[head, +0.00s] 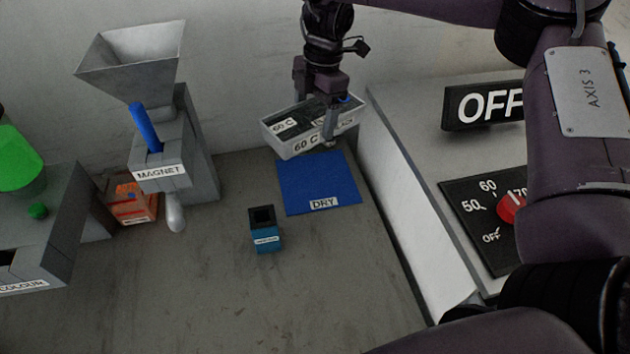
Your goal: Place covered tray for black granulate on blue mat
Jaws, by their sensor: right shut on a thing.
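The covered tray (291,144) is a grey box with a dark lid area and "60 C" labels. It is at the upper middle of the head view, over the back edge of the blue mat (320,180), which is labelled "DRY". My right gripper (331,130) points down and is shut on the tray at its right part. The tray appears slightly tilted in the picture. I cannot tell whether its underside touches the mat. The front of the mat is bare. My left gripper is not in view.
A small blue-and-black container (266,236) stands left of the mat's front. A hopper with a "MAGNET" label (162,172) and an orange box (131,201) are at left. A grey unit with a red dial (511,207) and "OFF" sign (485,106) stands at right. The front floor is clear.

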